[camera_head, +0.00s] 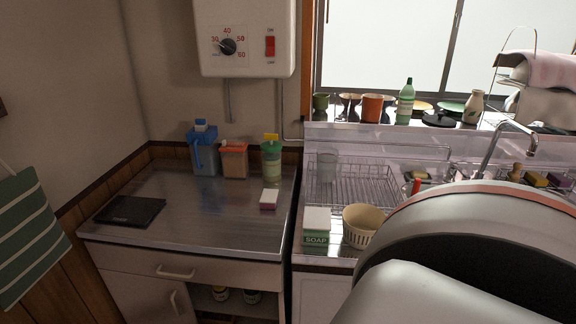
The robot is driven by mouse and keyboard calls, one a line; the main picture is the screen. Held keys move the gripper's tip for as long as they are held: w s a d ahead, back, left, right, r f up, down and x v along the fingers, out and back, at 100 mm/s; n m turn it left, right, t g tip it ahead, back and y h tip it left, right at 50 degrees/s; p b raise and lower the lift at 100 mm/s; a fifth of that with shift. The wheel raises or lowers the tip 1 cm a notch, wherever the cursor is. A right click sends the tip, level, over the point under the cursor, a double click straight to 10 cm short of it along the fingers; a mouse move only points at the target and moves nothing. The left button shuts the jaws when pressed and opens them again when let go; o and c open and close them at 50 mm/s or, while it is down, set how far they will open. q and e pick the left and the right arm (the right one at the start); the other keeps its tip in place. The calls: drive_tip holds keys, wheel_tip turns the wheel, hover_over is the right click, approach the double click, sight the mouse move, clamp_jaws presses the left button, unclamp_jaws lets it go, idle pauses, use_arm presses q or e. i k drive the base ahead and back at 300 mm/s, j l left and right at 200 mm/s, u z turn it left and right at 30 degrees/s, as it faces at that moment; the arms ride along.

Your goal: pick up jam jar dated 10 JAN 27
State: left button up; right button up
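Two small jars stand in the open shelf under the left counter. The left jar (221,294) has a pale label, and the right jar (252,297) is darker and beside it. Both are small and in shadow. I cannot read a date on either, and cannot tell whether they are jam jars. Neither of my grippers is in view. A large pale rounded part, apparently my own arm, fills the lower right and hides part of the sink counter.
A dish rack (360,187), soap box (316,226) and cream basket (361,224) stand right. A drawer (190,271) sits above the shelf.

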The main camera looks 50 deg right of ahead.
sight(221, 294)
drive_tip(key=k+l+z, duration=0.3)
drive_tip(key=z, duration=0.2)
drive_tip(key=k+l+z, duration=0.25)
drive_tip(key=z, duration=0.2)
drive_tip(key=i+l, duration=0.05)
drive_tip(key=l, duration=0.05)
